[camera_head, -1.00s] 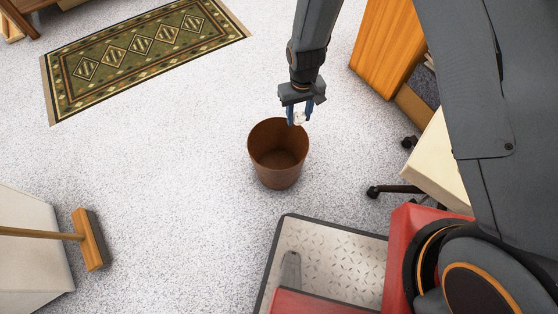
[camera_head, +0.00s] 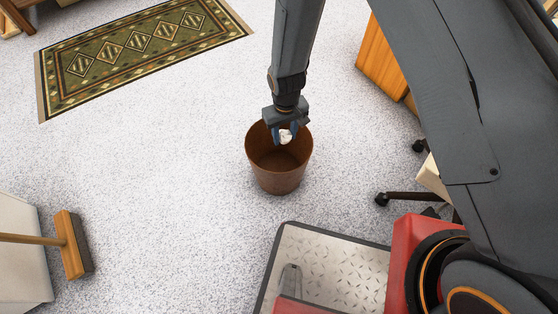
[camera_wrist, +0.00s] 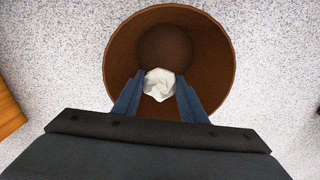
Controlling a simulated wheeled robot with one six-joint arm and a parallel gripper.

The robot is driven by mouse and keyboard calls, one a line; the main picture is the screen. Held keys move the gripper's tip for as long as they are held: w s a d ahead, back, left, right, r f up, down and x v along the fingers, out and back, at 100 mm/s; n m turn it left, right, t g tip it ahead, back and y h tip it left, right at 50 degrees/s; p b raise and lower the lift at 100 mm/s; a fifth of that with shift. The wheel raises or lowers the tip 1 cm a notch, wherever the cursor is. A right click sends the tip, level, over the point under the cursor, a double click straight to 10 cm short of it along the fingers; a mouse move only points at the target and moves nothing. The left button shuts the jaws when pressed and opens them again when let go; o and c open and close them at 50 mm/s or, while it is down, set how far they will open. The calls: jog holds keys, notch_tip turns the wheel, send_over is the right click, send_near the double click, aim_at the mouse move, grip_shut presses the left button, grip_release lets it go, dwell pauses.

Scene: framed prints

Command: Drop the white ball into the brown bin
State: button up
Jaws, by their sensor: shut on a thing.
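The white ball (camera_head: 286,136) looks like a crumpled lump and sits between the blue fingers of my gripper (camera_head: 284,132). In the wrist view my gripper (camera_wrist: 159,88) is shut on the white ball (camera_wrist: 159,84), with a finger on each side. The brown bin (camera_head: 279,180) stands upright on the floor with its mouth open upward. In the head view the ball shows against the bin's mouth. In the wrist view the ball lies over the near part of the opening of the bin (camera_wrist: 121,60), whose inside looks empty. The ball's exact height against the rim is unclear.
A broom head (camera_head: 72,245) lies at the left. A patterned rug (camera_head: 140,45) is at the upper left. An orange-brown wooden cabinet (camera_head: 388,62) and dark chair legs (camera_head: 405,197) are to the right. The speckled floor left of the bin is clear.

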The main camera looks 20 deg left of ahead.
notch_tip(320, 180, down, 2)
jog(key=shift+f+b, duration=0.1)
jog(key=shift+b, duration=0.5)
jog(key=o, duration=1.1)
jog(key=shift+r+p, duration=1.05)
jog(key=shift+r, duration=2.95)
